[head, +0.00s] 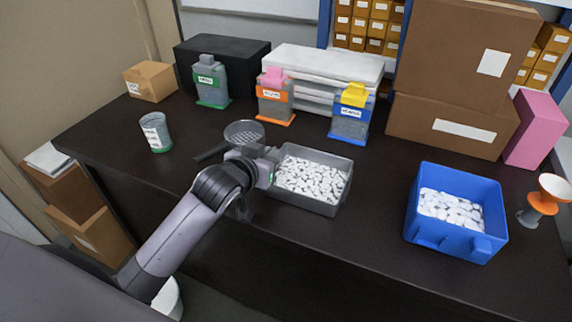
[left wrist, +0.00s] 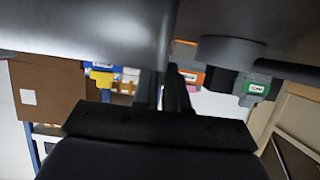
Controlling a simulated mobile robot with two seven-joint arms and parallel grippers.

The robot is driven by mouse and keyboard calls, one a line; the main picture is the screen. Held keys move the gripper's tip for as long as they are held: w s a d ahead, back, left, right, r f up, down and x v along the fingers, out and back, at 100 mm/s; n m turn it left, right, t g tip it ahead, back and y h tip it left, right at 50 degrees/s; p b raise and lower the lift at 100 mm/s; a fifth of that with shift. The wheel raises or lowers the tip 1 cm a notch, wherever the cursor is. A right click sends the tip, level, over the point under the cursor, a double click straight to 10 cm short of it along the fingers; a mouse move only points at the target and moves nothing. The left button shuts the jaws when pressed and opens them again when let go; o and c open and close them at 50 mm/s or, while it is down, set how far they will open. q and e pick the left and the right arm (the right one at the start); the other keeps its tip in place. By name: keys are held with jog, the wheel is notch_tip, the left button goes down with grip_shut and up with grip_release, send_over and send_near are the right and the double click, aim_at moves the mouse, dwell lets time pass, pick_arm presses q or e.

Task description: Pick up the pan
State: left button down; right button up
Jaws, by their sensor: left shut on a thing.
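The grey rectangular pan (head: 318,205) holds many small white pieces and sits near the middle of the table's front part in the head view. My left gripper (head: 269,166) is at the pan's left wall, shut on its upper edge. In the left wrist view the pan's grey wall (left wrist: 80,28) fills the upper left, and my left gripper's dark fingers (left wrist: 166,88) meet its edge. The pan looks level; I cannot tell whether it is clear of the table. My right gripper is out of view.
A round mesh strainer (head: 244,133) with a dark handle lies close behind my gripper. A blue bin (head: 457,209) with white pieces stands to the right. Three dispensers, including a yellow-topped one (head: 351,114), stand behind. A cup (head: 156,132) is at left.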

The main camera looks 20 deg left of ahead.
pick_arm(q)
jog(key=shift+r, duration=0.1)
notch_tip(320, 180, up, 20)
jog(key=p, duration=0.3)
jog(key=shift+p, duration=0.35)
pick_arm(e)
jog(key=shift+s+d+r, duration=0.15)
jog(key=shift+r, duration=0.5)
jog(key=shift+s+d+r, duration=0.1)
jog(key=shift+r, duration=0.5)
